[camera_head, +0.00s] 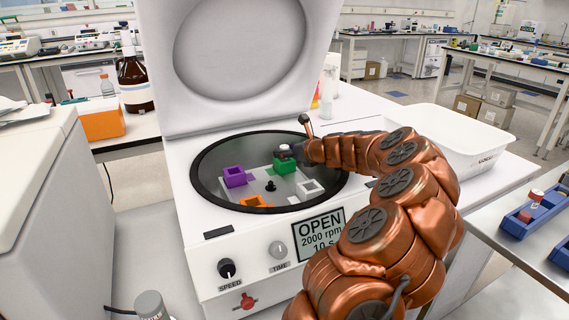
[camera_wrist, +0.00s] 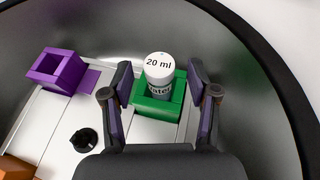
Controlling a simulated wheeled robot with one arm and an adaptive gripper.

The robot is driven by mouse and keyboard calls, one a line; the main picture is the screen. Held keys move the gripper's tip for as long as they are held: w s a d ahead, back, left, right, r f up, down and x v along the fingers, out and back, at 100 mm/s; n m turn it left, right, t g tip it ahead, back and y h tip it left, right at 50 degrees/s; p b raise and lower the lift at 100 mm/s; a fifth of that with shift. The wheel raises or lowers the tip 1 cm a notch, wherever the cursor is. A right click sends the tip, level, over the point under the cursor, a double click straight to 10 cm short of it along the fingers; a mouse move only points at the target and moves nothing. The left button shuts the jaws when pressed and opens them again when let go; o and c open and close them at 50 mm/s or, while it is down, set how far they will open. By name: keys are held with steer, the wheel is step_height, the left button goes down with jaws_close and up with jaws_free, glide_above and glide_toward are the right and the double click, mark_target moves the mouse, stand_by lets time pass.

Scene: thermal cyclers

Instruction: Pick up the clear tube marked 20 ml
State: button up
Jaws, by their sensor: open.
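The tube marked 20 ml (camera_wrist: 159,72) stands in the green holder (camera_wrist: 156,106) inside the open centrifuge (camera_head: 240,232). Its white top bears the label "20 ml", and part of a word shows on its side. In the head view the tube's top (camera_head: 284,149) shows small, just above the green holder (camera_head: 284,165). My gripper (camera_wrist: 162,85) is open, with one finger on each side of the tube and the holder. A gap shows between the fingers and the tube. The tube's lower part is hidden in the holder.
A purple holder (camera_wrist: 56,72), an orange holder (camera_head: 256,201) and a white holder (camera_head: 311,188) sit on the same rotor, apparently empty. A black knob (camera_wrist: 84,140) stands at its centre. The bowl's dark rim (camera_head: 205,198) surrounds them. The raised lid (camera_head: 240,100) stands behind.

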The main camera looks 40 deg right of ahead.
steer(key=shift+x, duration=0.85)
steer(key=shift+c, duration=0.4)
steer(key=c, duration=1)
